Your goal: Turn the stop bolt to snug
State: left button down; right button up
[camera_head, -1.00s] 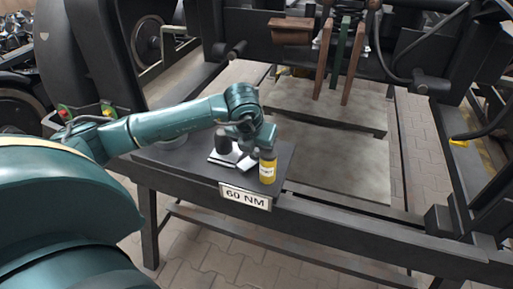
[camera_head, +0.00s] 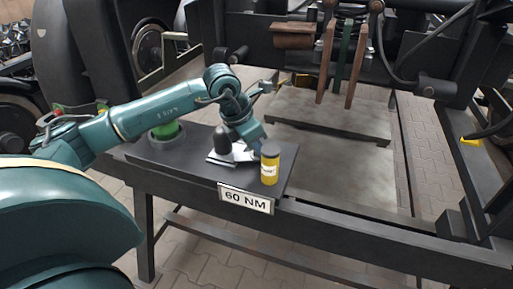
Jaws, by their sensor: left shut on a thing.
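My left gripper (camera_head: 266,88) is in the middle of the head view, above and behind the dark bench. It is small and partly hidden by my wrist. It is shut on a slim tool with a dark and yellowish-brown part (camera_head: 301,80) that sticks out to the right, clear of the bench. The tool's exact shape is too small to tell. I cannot pick out the stop bolt. My right gripper is not in view.
The dark bench (camera_head: 190,165) carries a yellow bottle (camera_head: 269,170) with a dark cap, a black knob-like thing (camera_head: 222,139) and a green cylinder (camera_head: 166,131). A "60 NM" sign (camera_head: 245,199) is on its front edge. Brown and green bars (camera_head: 345,60) hang from the frame behind.

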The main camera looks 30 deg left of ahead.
pick_arm(q)
jog(key=shift+m, duration=0.4)
jog(key=c, duration=1.5)
grip_release()
jog(key=shift+c, duration=0.2)
jog(key=v, duration=1.3)
jog(key=shift+a, duration=0.2)
jog(key=shift+w+r, duration=0.1)
